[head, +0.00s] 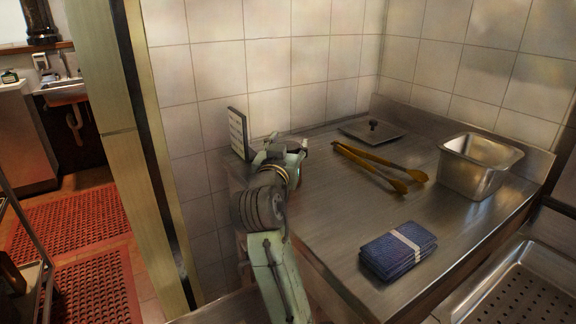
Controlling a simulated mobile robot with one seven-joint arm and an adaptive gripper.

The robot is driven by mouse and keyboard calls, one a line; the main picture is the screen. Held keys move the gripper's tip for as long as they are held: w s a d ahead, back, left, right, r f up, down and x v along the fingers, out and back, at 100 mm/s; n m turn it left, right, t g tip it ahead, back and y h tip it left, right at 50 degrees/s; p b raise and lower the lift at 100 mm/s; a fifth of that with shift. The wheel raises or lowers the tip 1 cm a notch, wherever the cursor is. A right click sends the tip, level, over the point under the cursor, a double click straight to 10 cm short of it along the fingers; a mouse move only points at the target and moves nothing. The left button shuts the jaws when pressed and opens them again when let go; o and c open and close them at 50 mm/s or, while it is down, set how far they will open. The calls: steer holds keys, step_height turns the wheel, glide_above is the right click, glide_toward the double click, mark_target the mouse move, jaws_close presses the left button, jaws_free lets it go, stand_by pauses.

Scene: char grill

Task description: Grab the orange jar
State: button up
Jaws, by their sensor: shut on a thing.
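My gripper (298,152) is over the back left part of the steel counter, near the tiled wall. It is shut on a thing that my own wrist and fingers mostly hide. Only a small dark and reddish-orange part of this thing, the orange jar (296,172), shows beside the fingers. I cannot tell whether the jar touches the counter or is lifted. No other orange jar is in view.
The steel counter (345,215) holds brass-coloured tongs (375,163), a flat dark lid with a knob (372,130), a steel pan (478,165) and a folded blue cloth (398,250). A framed board (238,134) stands left of my gripper. The counter's middle is clear.

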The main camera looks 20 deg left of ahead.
steer(key=c, duration=0.5)
steer(key=shift+c, duration=0.4)
steer(key=shift+r, duration=0.15)
